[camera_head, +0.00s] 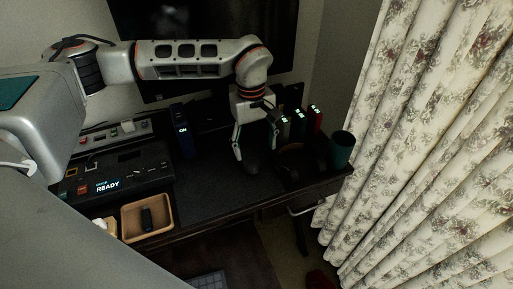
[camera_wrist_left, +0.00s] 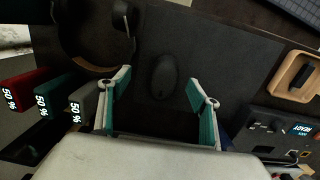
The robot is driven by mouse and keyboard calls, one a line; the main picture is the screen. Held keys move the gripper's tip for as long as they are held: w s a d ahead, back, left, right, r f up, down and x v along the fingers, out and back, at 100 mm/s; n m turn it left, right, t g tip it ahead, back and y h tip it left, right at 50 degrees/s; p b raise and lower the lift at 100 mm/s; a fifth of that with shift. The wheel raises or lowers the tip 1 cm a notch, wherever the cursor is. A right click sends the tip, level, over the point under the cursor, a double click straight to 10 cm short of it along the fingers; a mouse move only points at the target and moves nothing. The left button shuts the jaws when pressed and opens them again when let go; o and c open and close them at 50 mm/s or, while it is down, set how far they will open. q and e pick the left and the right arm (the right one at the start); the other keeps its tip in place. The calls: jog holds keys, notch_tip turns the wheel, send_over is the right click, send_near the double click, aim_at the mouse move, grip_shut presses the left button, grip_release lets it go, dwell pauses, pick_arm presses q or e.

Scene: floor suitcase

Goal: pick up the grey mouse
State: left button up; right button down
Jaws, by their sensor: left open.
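The grey mouse (camera_wrist_left: 164,76) is a dark oval lying on the dark desk mat. In the wrist view it shows just beyond and between the fingertips. My left gripper (camera_wrist_left: 160,92) is open, with a finger on each side and nothing between them. In the head view the same gripper (camera_head: 256,150) points down over the mat, and the mouse (camera_head: 251,166) is a dark shape low beside its fingers, hard to make out. I cannot tell the exact height of the fingertips above the mat. My right gripper is not in view.
Dark headphones (camera_wrist_left: 88,62) lie close to the mouse. Books or boxes with lit "50 %" labels, one red (camera_wrist_left: 24,90), stand beside them. A teal cup (camera_head: 341,148) is at the desk's right. A tan tray (camera_head: 128,226) and a "READY" console (camera_head: 120,172) are left.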

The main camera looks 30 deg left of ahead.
aim_at(249, 156)
pick_arm(q)
jog(key=shift+w+a+r+y, duration=0.15)
jog(key=shift+w+a+r, duration=0.05)
jog(key=shift+w+a, duration=0.2)
jog(key=shift+w+a+r+y, duration=0.15)
jog(key=shift+w+a, duration=0.1)
jog(key=shift+a, duration=0.25)
jog(key=shift+w+a+f, duration=0.15)
jog(key=shift+a, duration=0.1)
jog(key=shift+s+f, duration=0.2)
jog(key=shift+f, duration=1)
jog(key=f, duration=0.3)
jog(key=f+b, duration=0.1)
jog(key=shift+s+f, duration=0.15)
jog(key=shift+s, duration=0.15)
jog(key=shift+f, duration=0.2)
jog(key=shift+c, duration=0.5)
jog(key=c, duration=1.1)
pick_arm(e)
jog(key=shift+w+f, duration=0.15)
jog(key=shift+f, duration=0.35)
